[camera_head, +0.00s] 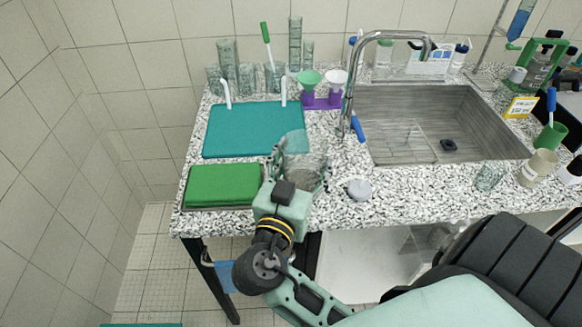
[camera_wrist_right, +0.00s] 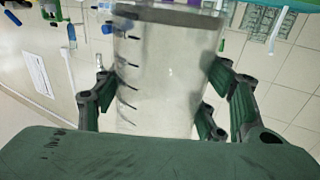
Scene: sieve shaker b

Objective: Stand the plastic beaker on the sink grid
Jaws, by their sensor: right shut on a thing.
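The plastic beaker (camera_head: 304,150) is clear, with dark graduation marks that show in the right wrist view (camera_wrist_right: 165,75). My right gripper (camera_head: 299,170) is shut on it, with fingers on both sides of its wall. The beaker looks upright in the head view, over the counter between the green mat and the sink. I cannot tell whether its base touches the counter; the gripper hides it. The sink grid (camera_head: 398,148) is a thin wire rack in the left part of the steel sink (camera_head: 490,125), right of the beaker. My left gripper is not in view.
The tap (camera_head: 350,95) rises at the sink's left edge. A round grey lid (camera_head: 359,189) lies in front of the sink. A teal board (camera_head: 253,130) and green mat (camera_head: 222,185) lie left. A small glass beaker (camera_head: 490,176) stands at the sink's front right. A dark drain (camera_head: 448,145) sits beside the grid.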

